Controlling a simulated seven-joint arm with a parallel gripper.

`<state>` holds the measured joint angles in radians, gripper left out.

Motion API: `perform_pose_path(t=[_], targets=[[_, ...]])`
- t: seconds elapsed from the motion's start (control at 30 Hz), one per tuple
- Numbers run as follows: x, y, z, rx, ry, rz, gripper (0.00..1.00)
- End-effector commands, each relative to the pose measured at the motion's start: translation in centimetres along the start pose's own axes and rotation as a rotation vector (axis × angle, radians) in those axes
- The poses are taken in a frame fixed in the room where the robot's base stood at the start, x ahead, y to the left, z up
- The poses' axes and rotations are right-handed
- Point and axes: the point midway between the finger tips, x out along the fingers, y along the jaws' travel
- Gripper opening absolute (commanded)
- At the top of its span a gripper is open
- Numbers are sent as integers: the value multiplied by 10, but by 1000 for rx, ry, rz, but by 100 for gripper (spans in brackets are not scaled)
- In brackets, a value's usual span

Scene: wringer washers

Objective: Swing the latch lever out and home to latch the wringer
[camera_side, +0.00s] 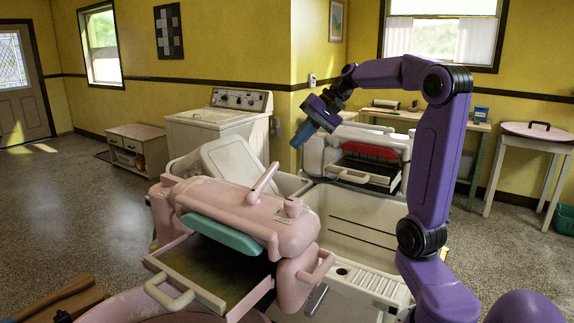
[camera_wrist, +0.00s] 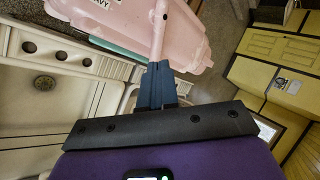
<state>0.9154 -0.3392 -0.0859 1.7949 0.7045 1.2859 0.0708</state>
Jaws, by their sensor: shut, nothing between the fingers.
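The pink wringer (camera_side: 235,212) stands in the foreground of the side view, and part of it shows at the top of the wrist view (camera_wrist: 125,22). A pink lever (camera_side: 264,184) rises at a slant from its top. In the wrist view the lever (camera_wrist: 159,30) runs down toward my fingertips, and its lower end is close to or behind them. My gripper (camera_side: 299,141) has blue fingers, shut and empty. In the side view it hangs above and to the right of the lever's tip, with a visible gap. The fingers (camera_wrist: 157,82) also show together in the wrist view.
A second, white wringer (camera_side: 357,157) with a red part stands behind, below my arm. White tubs (camera_side: 350,222) lie below and right of the pink wringer. A white washer (camera_side: 219,125) stands at the back. The floor at left is mostly clear.

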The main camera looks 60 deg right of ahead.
Motion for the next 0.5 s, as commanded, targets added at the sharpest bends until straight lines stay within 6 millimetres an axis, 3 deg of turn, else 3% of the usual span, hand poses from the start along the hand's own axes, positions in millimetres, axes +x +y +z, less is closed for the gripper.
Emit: perform_pose_path(t=[0.03, 0.2, 0.43, 0.5], targets=[[-8, 11, -16, 58, 42, -17, 0], [-32, 40, -51, 195, 151, -65, 0], [-60, 73, -82, 325, 263, -112, 0], [-51, 80, -81, 329, 260, -114, 0]])
